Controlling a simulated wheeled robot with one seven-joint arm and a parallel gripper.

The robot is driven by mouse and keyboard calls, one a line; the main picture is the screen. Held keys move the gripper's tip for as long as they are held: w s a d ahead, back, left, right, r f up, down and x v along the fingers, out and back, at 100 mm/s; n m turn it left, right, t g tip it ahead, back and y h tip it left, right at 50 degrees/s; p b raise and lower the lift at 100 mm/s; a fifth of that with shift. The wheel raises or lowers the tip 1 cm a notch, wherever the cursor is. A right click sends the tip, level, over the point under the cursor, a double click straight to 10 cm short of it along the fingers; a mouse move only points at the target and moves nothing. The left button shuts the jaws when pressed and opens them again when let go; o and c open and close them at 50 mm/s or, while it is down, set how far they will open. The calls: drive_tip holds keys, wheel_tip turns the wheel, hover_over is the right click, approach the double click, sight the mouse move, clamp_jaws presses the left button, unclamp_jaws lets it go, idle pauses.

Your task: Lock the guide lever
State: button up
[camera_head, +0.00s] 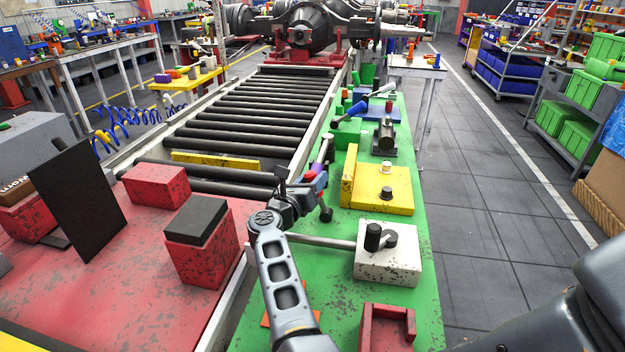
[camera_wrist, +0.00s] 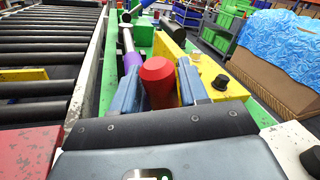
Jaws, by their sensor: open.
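A lever with a red knob (camera_head: 310,178), a purple collar and a metal shaft stands on the green bench strip (camera_head: 330,270); I take it as the guide lever. My gripper (camera_head: 312,188) is at its knob end. In the wrist view the red knob (camera_wrist: 158,82) sits between the two blue fingers of my gripper (camera_wrist: 160,88), which are open around it. The purple collar (camera_wrist: 132,60) and shaft run away beyond the knob. Whether the fingers touch the knob cannot be told. The lever's base is partly hidden.
A yellow block (camera_head: 385,188) stands close right of the lever, and a white block (camera_head: 388,262) with a black knob is nearer. A blue-handled lever (camera_head: 350,112) is farther along. Rollers (camera_head: 240,125) and red blocks (camera_head: 203,258) lie left.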

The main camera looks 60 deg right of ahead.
clamp_jaws()
idle(0.4)
